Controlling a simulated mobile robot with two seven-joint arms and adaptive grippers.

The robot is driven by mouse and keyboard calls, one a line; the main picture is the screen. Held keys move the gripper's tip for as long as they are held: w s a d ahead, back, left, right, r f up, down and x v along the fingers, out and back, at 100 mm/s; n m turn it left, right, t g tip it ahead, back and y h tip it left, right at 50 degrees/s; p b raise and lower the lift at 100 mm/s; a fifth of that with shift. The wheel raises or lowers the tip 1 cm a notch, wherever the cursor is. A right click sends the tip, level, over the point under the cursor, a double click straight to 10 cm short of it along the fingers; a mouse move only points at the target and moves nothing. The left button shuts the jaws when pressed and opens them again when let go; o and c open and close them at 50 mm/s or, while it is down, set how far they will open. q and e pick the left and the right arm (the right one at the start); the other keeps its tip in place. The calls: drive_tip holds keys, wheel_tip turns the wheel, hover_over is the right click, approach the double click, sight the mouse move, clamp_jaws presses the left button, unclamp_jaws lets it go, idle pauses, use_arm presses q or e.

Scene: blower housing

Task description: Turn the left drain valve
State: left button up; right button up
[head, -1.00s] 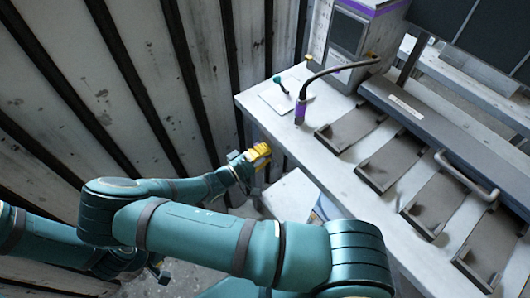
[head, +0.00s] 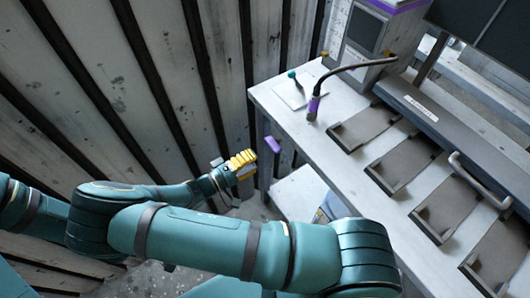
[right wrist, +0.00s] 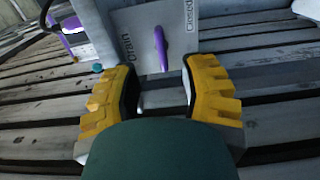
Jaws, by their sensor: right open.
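A purple valve lever (head: 272,145) sticks out at the near left end of the bench in the head view. In the right wrist view the same lever (right wrist: 161,48) stands on a pale panel (right wrist: 135,20) beside a "Drain" label. My right gripper (head: 245,162) has yellow fingers and is just left of the lever, apart from it. In the right wrist view the gripper (right wrist: 160,78) is open and empty, with the lever beyond the gap between its fingers. My left gripper cannot be made out.
The bench top (head: 290,112) carries a purple-handled wand (head: 313,106) on a dark hose, a box unit (head: 362,40) and several grey trays (head: 403,163). A ribbed metal wall (head: 150,90) stands close on the left. A lower shelf (head: 297,193) sits under the bench.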

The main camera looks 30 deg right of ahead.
drive_tip(key=shift+s+a, duration=0.1)
drive_tip(key=shift+a, duration=1.4)
